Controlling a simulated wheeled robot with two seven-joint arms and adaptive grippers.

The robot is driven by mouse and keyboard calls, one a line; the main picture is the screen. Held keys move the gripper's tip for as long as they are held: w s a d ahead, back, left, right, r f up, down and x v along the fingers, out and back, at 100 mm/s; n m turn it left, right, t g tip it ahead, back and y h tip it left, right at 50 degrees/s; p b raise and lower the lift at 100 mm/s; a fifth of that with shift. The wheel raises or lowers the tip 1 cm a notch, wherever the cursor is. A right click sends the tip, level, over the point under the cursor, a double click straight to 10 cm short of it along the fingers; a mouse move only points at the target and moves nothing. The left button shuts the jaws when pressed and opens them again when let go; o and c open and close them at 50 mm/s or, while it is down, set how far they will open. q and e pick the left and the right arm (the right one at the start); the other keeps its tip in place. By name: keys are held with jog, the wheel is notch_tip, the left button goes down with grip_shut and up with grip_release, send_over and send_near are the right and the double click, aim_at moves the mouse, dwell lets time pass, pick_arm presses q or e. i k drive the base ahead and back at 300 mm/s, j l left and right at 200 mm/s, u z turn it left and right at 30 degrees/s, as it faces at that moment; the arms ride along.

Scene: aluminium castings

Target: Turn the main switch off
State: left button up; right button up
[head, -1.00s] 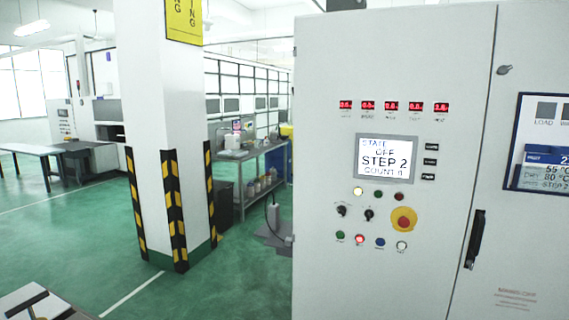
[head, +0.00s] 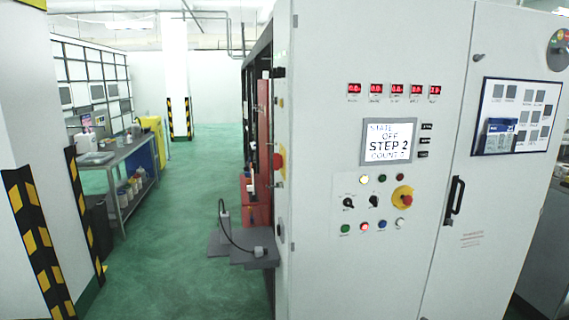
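A tall light-grey control cabinet (head: 330,260) fills the right half of the head view. A round dark plate with a red and yellow rotary handle (head: 560,48) sits at the upper right of its right door, cut by the picture's edge; it looks like the main switch, but its setting cannot be read. The display (head: 388,142) reads STATE OFF, STEP 2, with a COUNT line. Below it are two black selector knobs (head: 348,202), several small lamps or buttons, and a red mushroom button on yellow (head: 402,197). Neither gripper is in view.
A black door handle (head: 454,200) stands out from the cabinet. A striped pillar (head: 40,240) and a bench (head: 135,150) stand farther left. Green floor (head: 170,250) between is clear.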

aim_at(277, 161)
jog(key=j, duration=0.55)
jog(key=i+j, duration=0.15)
jog(key=i, duration=0.45)
jog(key=i+j+z, duration=0.1)
jog(key=i, duration=0.45)
